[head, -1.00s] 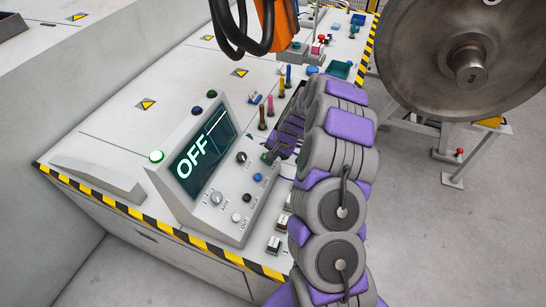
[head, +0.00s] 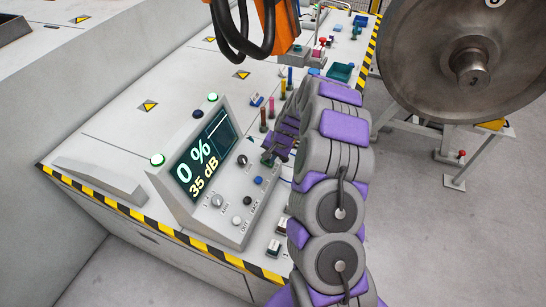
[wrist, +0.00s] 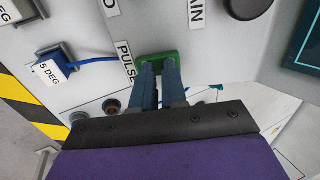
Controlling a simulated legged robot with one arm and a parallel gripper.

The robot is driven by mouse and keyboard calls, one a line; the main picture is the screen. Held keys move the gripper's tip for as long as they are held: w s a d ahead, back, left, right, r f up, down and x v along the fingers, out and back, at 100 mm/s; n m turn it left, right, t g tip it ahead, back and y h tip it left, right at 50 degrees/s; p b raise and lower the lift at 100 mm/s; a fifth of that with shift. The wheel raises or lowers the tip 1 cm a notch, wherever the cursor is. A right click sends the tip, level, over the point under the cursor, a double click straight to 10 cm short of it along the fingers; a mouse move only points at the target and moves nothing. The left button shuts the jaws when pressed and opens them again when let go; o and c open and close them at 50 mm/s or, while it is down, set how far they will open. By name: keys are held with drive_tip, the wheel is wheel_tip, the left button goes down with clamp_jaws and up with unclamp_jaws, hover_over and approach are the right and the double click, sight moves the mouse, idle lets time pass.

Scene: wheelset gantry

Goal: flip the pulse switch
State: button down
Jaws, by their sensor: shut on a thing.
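The pulse switch (wrist: 174,56) shows in the wrist view as a green base beside a label reading PULSE. Its lever is hidden between my fingers. My gripper (wrist: 158,70) is shut on the switch, with its fingertips right at the green base. In the head view my gripper (head: 268,156) reaches the right side of the grey control console (head: 215,212). The console's screen (head: 204,165) reads 0 % and 35 dB. Green lamps glow at the console's upper left (head: 157,160) and top (head: 212,97).
Knobs and buttons cover the console's sloped face, including a black knob (head: 242,160) and a blue button (head: 258,181). Coloured upright probes (head: 271,107) stand behind my gripper. A large steel wheel (head: 450,50) is at the right. An orange machine part (head: 275,25) hangs above.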

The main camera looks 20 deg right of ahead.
drive_tip(key=shift+a+r, duration=0.2)
drive_tip(key=shift+r, duration=0.1)
drive_tip(key=p+v, duration=0.3)
drive_tip(key=v, duration=1)
drive_tip(key=shift+d, duration=0.15)
drive_tip(key=shift+w+a+r+g+h+b, duration=0.1)
drive_tip(key=shift+a+r+g+h+b, duration=0.35)
drive_tip(key=shift+b, duration=1.35)
drive_tip(key=shift+f, duration=0.1)
